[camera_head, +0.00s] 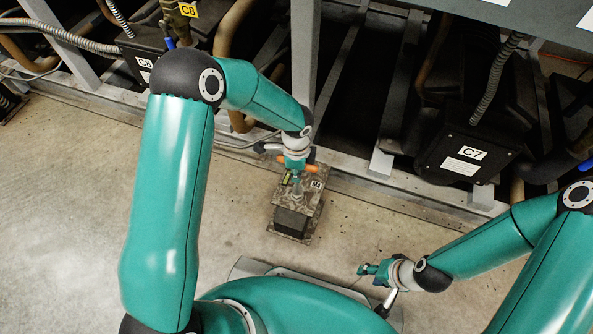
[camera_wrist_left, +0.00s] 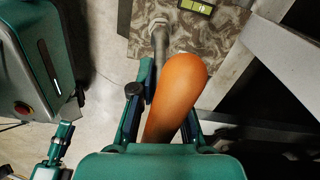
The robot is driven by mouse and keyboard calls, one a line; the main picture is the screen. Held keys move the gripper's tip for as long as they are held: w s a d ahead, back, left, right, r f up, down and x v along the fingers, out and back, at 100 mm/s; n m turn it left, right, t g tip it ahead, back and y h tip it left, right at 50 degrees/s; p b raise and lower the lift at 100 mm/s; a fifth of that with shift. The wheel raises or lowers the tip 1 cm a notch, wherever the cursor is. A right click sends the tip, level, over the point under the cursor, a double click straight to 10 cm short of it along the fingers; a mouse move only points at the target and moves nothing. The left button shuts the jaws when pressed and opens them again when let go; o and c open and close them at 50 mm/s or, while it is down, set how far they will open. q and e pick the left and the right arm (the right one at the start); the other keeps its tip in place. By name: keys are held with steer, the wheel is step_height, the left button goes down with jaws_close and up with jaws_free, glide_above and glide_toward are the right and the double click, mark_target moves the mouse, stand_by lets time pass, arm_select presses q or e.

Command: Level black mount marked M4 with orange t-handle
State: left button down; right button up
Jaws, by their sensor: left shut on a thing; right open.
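The mount marked M4 (camera_head: 318,185) stands on the floor beside the rack; its top plate looks mottled grey-brown, with a black block (camera_head: 292,222) on its near side. The orange t-handle (camera_head: 311,168) is over the mount's far part. My left gripper (camera_head: 296,164) is shut on its grip (camera_wrist_left: 178,88). A small level with a lit display (camera_wrist_left: 197,5) sits on the plate. My right gripper (camera_head: 372,269) is open and empty, right of the mount.
The rack's grey frame rail (camera_head: 372,181) runs just behind the mount. Black boxes marked C7 (camera_head: 468,155) and C8 (camera_head: 143,64) hang on the rack. A grey upright (camera_head: 304,55) rises behind my left gripper. Concrete floor (camera_head: 235,200) is clear around the mount's near side.

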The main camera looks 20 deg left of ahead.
arm_select(q)
steer(key=shift+f+b, duration=0.4)
steer(key=shift+f, duration=0.15)
stand_by(0.6)
steer(key=shift+f+n+b, duration=0.1)
steer(key=shift+n+b, duration=0.2)
steer(key=shift+b, duration=0.1)
steer(key=shift+n+b, duration=0.45)
steer(key=shift+n, duration=0.25)
stand_by(0.4)
steer(key=shift+n+b, duration=0.55)
steer(key=shift+n, duration=0.85)
